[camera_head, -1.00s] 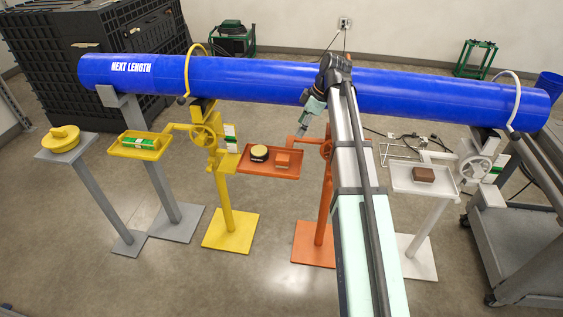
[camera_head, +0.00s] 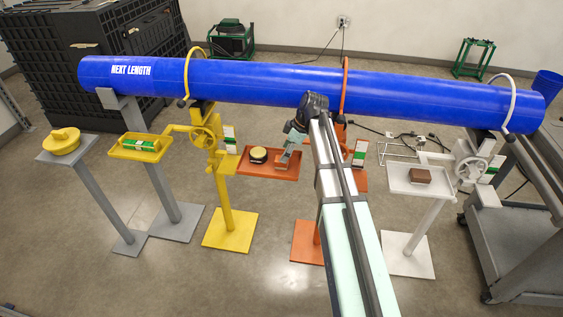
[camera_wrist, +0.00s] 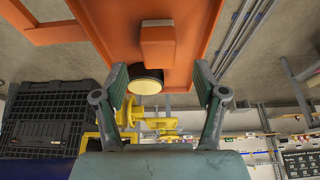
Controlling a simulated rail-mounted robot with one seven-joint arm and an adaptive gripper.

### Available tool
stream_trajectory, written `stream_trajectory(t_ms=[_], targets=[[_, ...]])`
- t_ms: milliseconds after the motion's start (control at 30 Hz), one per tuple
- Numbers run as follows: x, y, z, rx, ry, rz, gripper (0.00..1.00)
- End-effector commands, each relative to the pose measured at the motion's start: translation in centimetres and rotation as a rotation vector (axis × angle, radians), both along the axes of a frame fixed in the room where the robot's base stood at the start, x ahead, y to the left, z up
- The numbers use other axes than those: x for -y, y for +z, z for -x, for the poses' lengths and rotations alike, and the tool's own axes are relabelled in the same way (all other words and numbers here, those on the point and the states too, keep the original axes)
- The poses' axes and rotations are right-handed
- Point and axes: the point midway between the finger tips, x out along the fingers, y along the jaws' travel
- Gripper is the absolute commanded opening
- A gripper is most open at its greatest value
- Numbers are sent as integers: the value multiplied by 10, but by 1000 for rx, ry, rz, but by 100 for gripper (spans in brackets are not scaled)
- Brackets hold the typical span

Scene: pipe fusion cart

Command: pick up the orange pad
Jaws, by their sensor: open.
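The orange pad (camera_wrist: 158,48) is a small block on the orange tray (camera_wrist: 200,22). In the wrist view it shows ahead of my gripper (camera_wrist: 160,78), between the lines of its two spread fingers and beyond the tips. No contact shows, and nothing is in the jaws. In the head view my gripper (camera_head: 285,155) is over the right part of the tray (camera_head: 255,172), in front of the pad and covering most of it.
A round black tin with a cream top (camera_head: 258,155) sits on the tray just left of the pad; it also shows in the wrist view (camera_wrist: 147,82). The long blue pipe (camera_head: 250,83) runs behind. A yellow stand (camera_head: 222,180) is left, a white tray (camera_head: 410,184) right.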

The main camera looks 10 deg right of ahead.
Motion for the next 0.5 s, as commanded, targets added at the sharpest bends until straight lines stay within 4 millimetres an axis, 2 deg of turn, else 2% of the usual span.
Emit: stream_trajectory(t_ms=[267,500], targets=[[-4,-13,-2,-2,1,-1,71],[-13,-41,-6,-3,2,0,71]])
